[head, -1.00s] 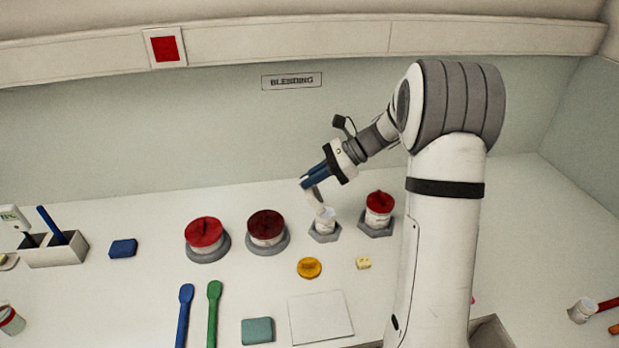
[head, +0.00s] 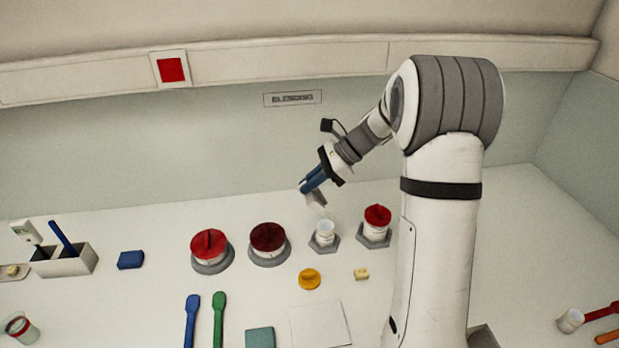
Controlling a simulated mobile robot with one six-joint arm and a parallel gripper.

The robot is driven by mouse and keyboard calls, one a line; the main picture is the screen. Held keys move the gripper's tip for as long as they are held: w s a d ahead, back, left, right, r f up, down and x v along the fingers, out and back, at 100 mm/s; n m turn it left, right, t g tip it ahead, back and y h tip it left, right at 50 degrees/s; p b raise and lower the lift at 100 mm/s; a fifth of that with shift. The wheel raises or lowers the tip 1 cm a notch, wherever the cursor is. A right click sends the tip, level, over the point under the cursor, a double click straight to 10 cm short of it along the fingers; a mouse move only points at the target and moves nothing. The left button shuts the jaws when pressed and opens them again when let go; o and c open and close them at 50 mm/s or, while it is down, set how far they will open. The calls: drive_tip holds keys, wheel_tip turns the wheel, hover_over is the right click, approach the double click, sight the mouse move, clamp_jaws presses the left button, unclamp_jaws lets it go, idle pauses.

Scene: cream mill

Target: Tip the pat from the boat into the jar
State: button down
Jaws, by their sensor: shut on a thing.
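My gripper (head: 309,187) is shut on a small pale boat (head: 317,203), which hangs tilted steeply from the blue fingers. The boat is above the open white jar (head: 324,234), with a gap between them. The jar stands upright in a grey hexagonal holder. A yellow round lid (head: 309,279) lies on the table in front of it. I cannot make out a pat in the boat, and the jar's inside is too small to read.
A red-capped jar (head: 376,221) stands right of the open jar.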

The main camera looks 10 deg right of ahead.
drive_tip(key=r+h+p, duration=0.1)
drive_tip(key=h+p, duration=0.1)
drive_tip(key=p, duration=0.1)
drive_tip(key=a+r+h+p, duration=0.1)
drive_tip(key=h+p, duration=0.1)
drive_tip(key=p, duration=0.1)
drive_tip(key=shift+a+r+h, duration=0.2)
drive_tip(key=shift+r+h, duration=0.1)
drive_tip(key=shift+r, duration=0.1)
drive_tip(key=shift+a+f+h+b, duration=0.15)
drive_tip(key=shift+h+b, duration=0.25)
drive_tip(key=shift+h, duration=0.1)
drive_tip(key=r+h, duration=0.1)
drive_tip(key=h, duration=0.1)
drive_tip(key=a+h, duration=0.1)
drive_tip(key=shift+r+h, duration=0.35)
drive_tip(key=shift+h, duration=0.05)
drive_tip(key=shift+d, duration=0.1)
drive_tip(key=shift+s, duration=0.1)
